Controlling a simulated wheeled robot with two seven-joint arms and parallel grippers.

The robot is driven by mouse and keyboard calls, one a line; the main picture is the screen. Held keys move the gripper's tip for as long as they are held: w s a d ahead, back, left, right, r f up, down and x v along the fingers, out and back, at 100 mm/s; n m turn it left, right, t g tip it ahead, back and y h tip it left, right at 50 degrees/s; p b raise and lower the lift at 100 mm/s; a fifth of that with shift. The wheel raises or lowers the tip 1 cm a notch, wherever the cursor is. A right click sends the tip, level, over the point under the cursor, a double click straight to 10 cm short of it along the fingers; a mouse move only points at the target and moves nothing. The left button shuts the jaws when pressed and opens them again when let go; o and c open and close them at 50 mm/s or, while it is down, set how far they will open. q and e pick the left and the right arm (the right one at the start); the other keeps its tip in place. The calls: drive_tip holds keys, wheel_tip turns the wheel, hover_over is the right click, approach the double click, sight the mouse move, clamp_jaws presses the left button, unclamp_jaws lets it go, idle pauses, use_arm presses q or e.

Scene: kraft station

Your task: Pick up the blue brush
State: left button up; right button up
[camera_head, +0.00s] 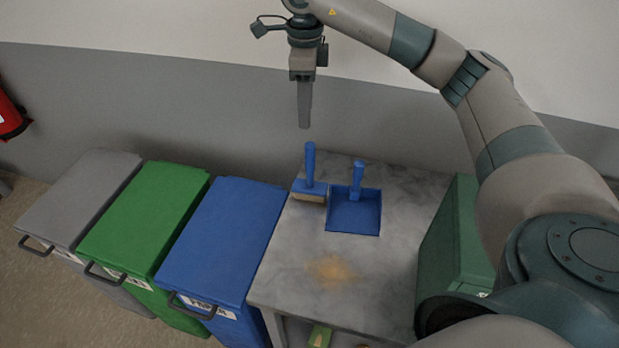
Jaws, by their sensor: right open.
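The blue brush (309,180) stands on the grey table (279,272) near its back left edge, its handle pointing up and its tan bristles at the bottom. My right gripper (304,124) comes down from above, just over the top of the brush handle. It appears edge-on and empty, with a small gap seen between its tips and the handle. A blue dustpan (354,212) with an upright handle lies right of the brush. My left gripper is not in view.
A patch of tan dust (333,270) lies on the table. Blue (228,235), green (146,215) and grey (80,195) lidded bins stand in a row at left. A green box (452,243) is at the table's right. A wall is behind.

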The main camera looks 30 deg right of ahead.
sight(307, 144)
drive_tip(key=f+p, duration=0.2)
drive_tip(key=f, duration=0.3)
drive_tip(key=f+p, duration=0.2)
drive_tip(key=f, duration=0.3)
drive_tip(key=shift+s+f, duration=0.2)
drive_tip(key=shift+f, duration=0.15)
drive_tip(key=shift+f+p, duration=0.3)
drive_tip(key=shift+f, duration=0.35)
drive_tip(key=shift+s+d+f+p, duration=0.1)
drive_tip(key=shift+s+f+p, duration=0.1)
drive_tip(key=shift+f+p, duration=0.45)
drive_tip(key=f, duration=0.1)
drive_tip(key=p, duration=0.1)
drive_tip(key=f+p, duration=0.1)
drive_tip(key=shift+s+d+f, duration=0.2)
drive_tip(key=shift+s+f, duration=0.05)
drive_tip(key=shift+f, duration=0.7)
